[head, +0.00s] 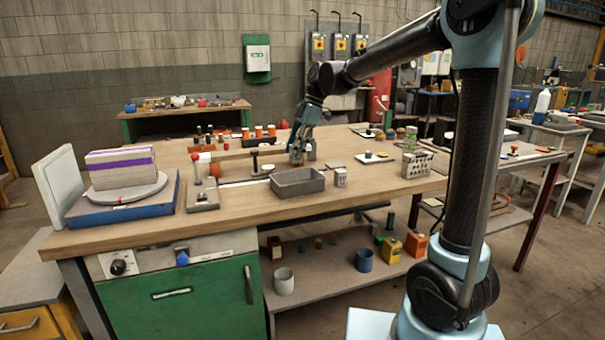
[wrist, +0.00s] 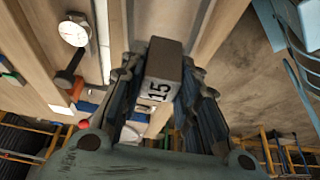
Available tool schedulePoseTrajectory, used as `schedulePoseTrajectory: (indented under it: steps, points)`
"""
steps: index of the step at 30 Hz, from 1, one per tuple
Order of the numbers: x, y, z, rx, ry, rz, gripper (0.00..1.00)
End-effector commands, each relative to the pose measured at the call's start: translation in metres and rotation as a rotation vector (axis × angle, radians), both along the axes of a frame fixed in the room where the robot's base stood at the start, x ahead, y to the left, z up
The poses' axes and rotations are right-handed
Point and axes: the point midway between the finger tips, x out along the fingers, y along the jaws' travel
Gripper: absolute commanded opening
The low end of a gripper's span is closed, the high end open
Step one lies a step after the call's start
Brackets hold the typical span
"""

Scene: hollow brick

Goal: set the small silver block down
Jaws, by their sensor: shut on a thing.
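My gripper (head: 303,152) is low over the wooden workbench, just behind a grey open tray, in the head view. In the wrist view my gripper (wrist: 163,78) is shut on a small grey metallic block (wrist: 164,58), one finger on each side. The block has a dark brownish end and a lighter face marked "15".
The grey open tray (head: 297,182) stands in front of my gripper. A small light block (head: 340,177) and a perforated box (head: 416,164) are to its right. A dial gauge (wrist: 75,31) shows in the wrist view. Bare wood (head: 235,222) lies along the front.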

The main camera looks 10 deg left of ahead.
Motion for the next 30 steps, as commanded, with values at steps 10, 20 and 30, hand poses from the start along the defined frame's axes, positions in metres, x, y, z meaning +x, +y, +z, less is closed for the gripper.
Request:
schedulePoseTrajectory:
  steps: [10, 20, 30]
  points:
    - [0.004, -0.006, -0.043, 0.0, 0.0, -0.01, 0.0]
    - [0.004, -0.006, -0.068, 0.0, 0.0, -0.011, 0.0]
    - [0.004, -0.006, -0.101, 0.0, 0.0, -0.01, 0.0]
